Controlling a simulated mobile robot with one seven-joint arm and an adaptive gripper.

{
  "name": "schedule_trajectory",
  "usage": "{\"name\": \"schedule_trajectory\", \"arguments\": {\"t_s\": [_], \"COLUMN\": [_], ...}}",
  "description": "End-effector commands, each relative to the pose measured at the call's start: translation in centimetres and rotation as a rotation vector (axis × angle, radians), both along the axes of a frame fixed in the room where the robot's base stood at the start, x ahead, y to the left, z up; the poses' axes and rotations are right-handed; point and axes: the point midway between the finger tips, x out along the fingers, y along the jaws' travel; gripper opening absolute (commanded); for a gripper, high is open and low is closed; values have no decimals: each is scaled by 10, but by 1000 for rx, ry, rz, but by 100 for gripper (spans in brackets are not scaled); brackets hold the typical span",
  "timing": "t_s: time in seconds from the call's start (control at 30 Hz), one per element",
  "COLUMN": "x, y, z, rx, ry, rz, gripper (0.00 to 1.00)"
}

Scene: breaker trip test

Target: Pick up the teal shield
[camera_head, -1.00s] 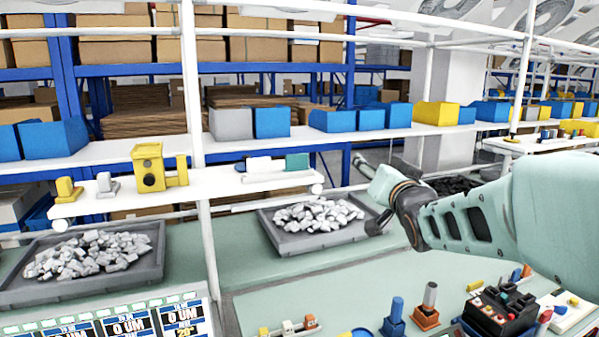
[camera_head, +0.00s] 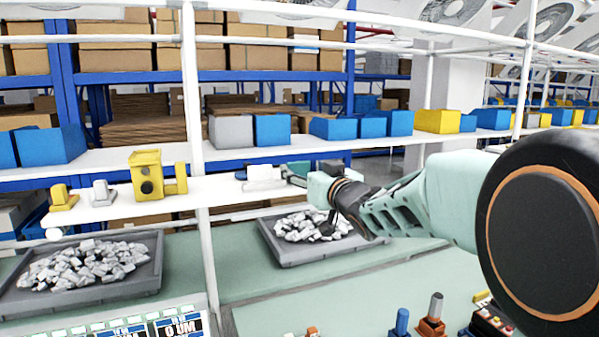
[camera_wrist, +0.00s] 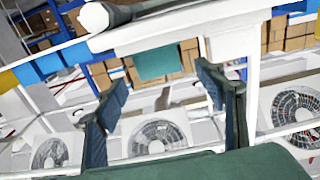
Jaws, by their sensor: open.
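The teal shield (camera_head: 299,167) stands at the right end of the white upper shelf, beside a white block (camera_head: 263,172), partly hidden by my gripper (camera_head: 291,177). In the wrist view, the shield (camera_wrist: 153,63) is a flat teal rectangle beyond and between the fingertips. My gripper (camera_wrist: 160,80) is open, with two dark fingers spread to either side of the shield. I see no contact between the fingers and the shield. The exact gap is hard to tell.
Yellow parts (camera_head: 147,175) and a grey part (camera_head: 103,192) stand further left on the same shelf. Grey trays of pale pieces (camera_head: 272,243) lie below. A white upright post (camera_head: 193,110) stands left of my gripper. Blue bins (camera_head: 273,130) line the shelf behind.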

Motion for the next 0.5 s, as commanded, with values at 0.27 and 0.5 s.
{"name": "schedule_trajectory", "arguments": {"t_s": [0.27,0.5], "x": [33,45], "y": [13,18], "z": [3,2], "rx": [2,1], "ry": [3,1], "rz": [0,-1], "gripper": [64,64]}}
